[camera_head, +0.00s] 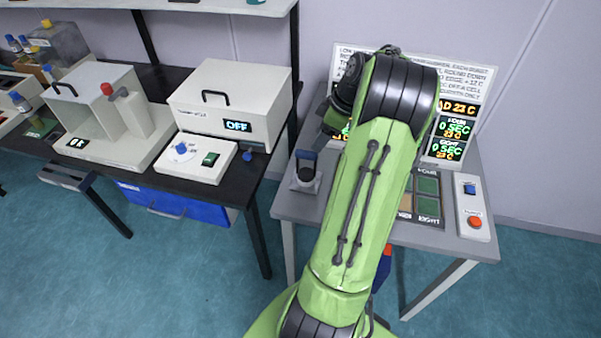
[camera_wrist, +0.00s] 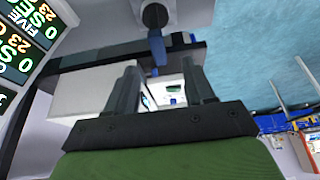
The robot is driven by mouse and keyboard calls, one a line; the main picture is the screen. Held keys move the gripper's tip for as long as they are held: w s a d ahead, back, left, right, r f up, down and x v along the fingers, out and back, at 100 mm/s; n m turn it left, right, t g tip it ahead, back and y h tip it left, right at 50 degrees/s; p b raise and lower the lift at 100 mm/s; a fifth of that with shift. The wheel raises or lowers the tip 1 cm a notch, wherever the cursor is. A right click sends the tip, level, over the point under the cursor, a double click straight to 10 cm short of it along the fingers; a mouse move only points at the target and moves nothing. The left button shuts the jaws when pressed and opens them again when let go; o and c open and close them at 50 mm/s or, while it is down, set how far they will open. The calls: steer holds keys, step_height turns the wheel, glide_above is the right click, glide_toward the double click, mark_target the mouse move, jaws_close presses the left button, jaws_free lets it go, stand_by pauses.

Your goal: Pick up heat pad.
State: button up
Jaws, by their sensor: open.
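A grey block with an upright blue handle, which looks like the heat pad (camera_head: 305,180), stands at the left end of the grey table in the head view. Its blue handle (camera_wrist: 157,50) shows in the wrist view beyond the fingertips, in line with the gap between them. My gripper (camera_wrist: 160,78) is open, with nothing between its fingers. In the head view its dark end shows up and to the right of the block, apart from it. The fingertips are not clear there.
My arm hides the middle of the grey table (camera_head: 478,245). Green panels (camera_head: 428,193), a button box (camera_head: 473,208) and a sign board with displays (camera_head: 455,130) are to the right. A dark bench (camera_head: 155,190) with white machines (camera_head: 230,103) stands left, across a gap.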

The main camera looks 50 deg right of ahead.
mark_target(304, 159)
steer(key=b+x, duration=0.1)
steer(key=x, duration=0.5)
steer(key=shift+w+f, duration=0.15)
steer(key=shift+w, duration=0.05)
steer(key=b+x, duration=0.1)
steer(key=x, duration=0.4)
steer(key=shift+w+d+f, duration=0.15)
steer(key=shift+f, duration=0.1)
steer(key=shift+r, duration=0.1)
jaws_close()
stand_by(0.4)
